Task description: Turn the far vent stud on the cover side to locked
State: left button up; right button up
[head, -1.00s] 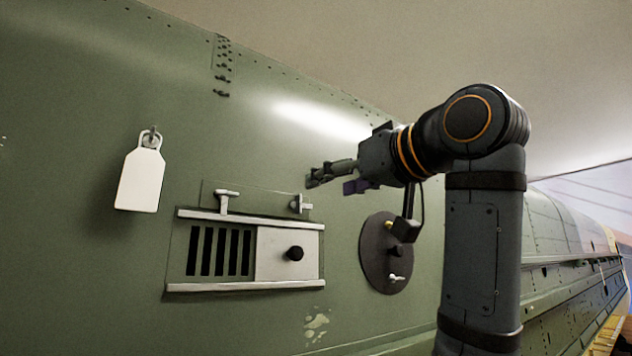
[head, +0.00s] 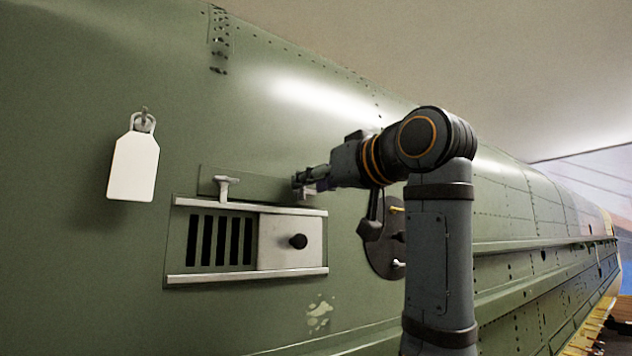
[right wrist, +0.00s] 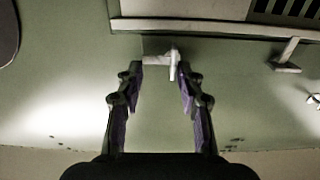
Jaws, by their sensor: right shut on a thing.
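The vent (head: 248,276) has a slotted left half and a pale cover plate (head: 275,247) with a black knob on its right half. The right vent stud (right wrist: 158,60), above the cover side, is a pale T-shaped piece, mostly hidden by my gripper in the head view. My right gripper (head: 305,184) is shut on this stud; in the right wrist view its two fingertips (right wrist: 160,68) are on either side of it. The left vent stud (head: 222,186) stands above the slots with its crossbar level; it also shows in the right wrist view (right wrist: 287,58). My left gripper is not in view.
A white tag (head: 133,168) hangs on a hook at the left. A dark round plate (head: 378,245) with small fittings is partly behind my right arm. The green fuselage skin around the vent is mostly clear.

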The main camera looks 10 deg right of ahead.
aim_at(303, 202)
jog(key=shift+c, duration=0.4)
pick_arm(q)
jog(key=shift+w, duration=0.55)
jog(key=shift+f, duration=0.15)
pick_arm(e)
jog(key=m+b, duration=0.1)
jog(key=m, duration=0.2)
jog(key=f+m+b, duration=0.1)
jog(key=m, duration=0.2)
jog(key=m+b, duration=0.2)
jog(key=m, duration=0.1)
jog(key=shift+d+f, duration=0.25)
jog(key=shift+f, duration=0.1)
jog(key=m+b, duration=0.1)
jog(key=m, duration=0.3)
jog(key=shift+a+f+m+b, duration=0.1)
jog(key=shift+f+m+b, duration=0.25)
jog(key=shift+m+b, duration=0.05)
pick_arm(q)
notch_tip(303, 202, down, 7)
jog(key=b, duration=0.1)
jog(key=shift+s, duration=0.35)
pick_arm(e)
jog(key=shift+a+f+m, duration=0.1)
jog(key=shift+f+m, duration=0.05)
jog(key=shift+m, duration=0.85)
jog(key=shift+a+f+m, duration=0.1)
jog(key=shift+m, duration=0.9)
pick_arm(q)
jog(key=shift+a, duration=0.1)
